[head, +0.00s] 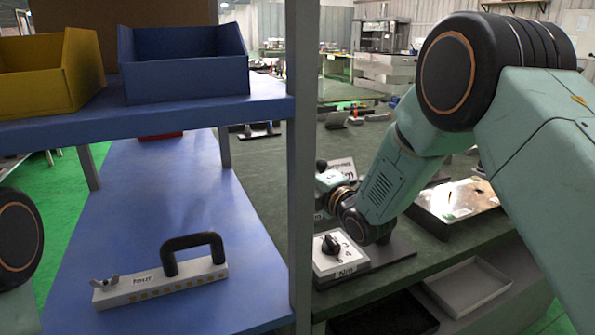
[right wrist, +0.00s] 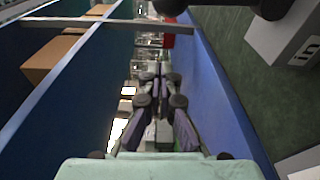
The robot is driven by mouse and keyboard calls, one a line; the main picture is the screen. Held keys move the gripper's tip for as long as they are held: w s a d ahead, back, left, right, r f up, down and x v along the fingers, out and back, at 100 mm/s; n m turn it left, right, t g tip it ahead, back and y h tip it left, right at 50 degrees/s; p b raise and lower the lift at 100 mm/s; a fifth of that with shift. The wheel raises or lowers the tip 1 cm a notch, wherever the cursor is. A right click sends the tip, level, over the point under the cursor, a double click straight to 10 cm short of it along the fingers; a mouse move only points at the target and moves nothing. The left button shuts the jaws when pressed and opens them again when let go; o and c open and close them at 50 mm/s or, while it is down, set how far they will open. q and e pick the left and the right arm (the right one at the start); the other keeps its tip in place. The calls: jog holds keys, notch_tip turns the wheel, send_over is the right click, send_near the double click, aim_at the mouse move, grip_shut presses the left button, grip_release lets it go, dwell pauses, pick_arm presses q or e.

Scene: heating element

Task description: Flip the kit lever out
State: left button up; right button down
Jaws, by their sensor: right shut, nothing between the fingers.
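I cannot tell for certain which part is the kit lever. In the head view a light box with a black knob (head: 331,244) and numbers on its top stands at the green bench's front edge. Behind my right arm, a light device (head: 328,180) with a dark knob is partly covered. In the right wrist view a white block (right wrist: 287,38) lettered "in" is at upper right, with a dark rounded part (right wrist: 222,6) beside it at the top edge. My right gripper (right wrist: 157,76) is shut and empty, apart from the block. My left gripper is out of view.
A blue shelf (head: 180,112) with a yellow bin (head: 40,75) and a blue bin (head: 185,75) stands at left, its grey post (head: 303,150) close to my right arm. A black-handled bar (head: 165,282) lies on the lower blue board. Trays (head: 468,285) sit below the bench.

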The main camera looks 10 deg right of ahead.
jog(key=v, duration=0.7)
jog(key=shift+s+d+f+p, duration=0.15)
jog(key=shift+s+d+p, duration=0.1)
jog(key=shift+p, duration=0.05)
